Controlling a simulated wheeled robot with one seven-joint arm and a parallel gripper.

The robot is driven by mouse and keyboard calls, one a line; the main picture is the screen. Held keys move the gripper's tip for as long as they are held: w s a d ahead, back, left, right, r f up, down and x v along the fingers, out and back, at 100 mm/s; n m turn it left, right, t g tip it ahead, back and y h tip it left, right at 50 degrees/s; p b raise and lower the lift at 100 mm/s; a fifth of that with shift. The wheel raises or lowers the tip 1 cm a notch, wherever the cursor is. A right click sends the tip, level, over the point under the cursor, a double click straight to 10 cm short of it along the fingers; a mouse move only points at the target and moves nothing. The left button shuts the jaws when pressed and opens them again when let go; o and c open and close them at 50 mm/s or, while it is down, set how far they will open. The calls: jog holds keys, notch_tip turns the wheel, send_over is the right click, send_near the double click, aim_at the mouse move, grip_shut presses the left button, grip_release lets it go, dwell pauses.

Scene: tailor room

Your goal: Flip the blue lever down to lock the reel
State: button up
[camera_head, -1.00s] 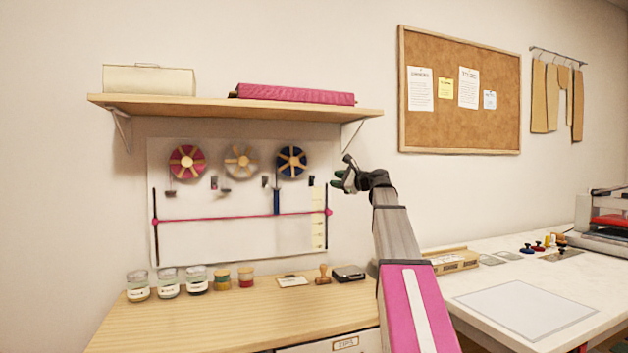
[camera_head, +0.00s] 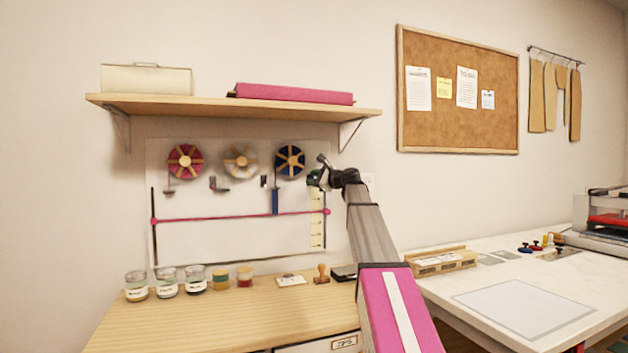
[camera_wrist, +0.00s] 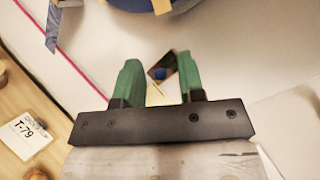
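The blue reel (camera_head: 290,161) is the rightmost of three reels on the white wall board, and its edge shows at the top of the wrist view (camera_wrist: 150,4). My gripper (camera_head: 316,178) is just right of and below this reel. In the wrist view my gripper (camera_wrist: 158,62) has its two green fingers apart, with nothing held. A small dark plate with a blue knob (camera_wrist: 160,73), seemingly the blue lever, shows beyond and between the fingertips. In the head view my gripper hides this part. I cannot tell whether the fingers touch it.
A blue ribbon (camera_head: 275,202) hangs below the blue reel, left of my gripper. A wooden shelf (camera_head: 230,107) juts out above the reels. Jars and stamps stand on the wooden counter (camera_head: 215,320) below.

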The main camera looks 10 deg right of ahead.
grip_shut()
jog(key=shift+f, duration=0.1)
jog(key=n+t+y, duration=0.1)
jog(key=f+n+t+y, duration=0.1)
jog(key=y, duration=0.1)
jog(key=shift+s+f+n, duration=0.1)
jog(key=shift+f+n, duration=0.2)
jog(key=n+y, duration=0.1)
jog(key=y, duration=0.1)
jog(key=f+n+y, duration=0.1)
jog(key=n, duration=0.1)
jog(key=n+y, duration=0.2)
jog(key=shift+w+f+y, duration=0.25)
jog(key=shift+y, duration=0.05)
jog(key=shift+n, duration=0.3)
grip_release()
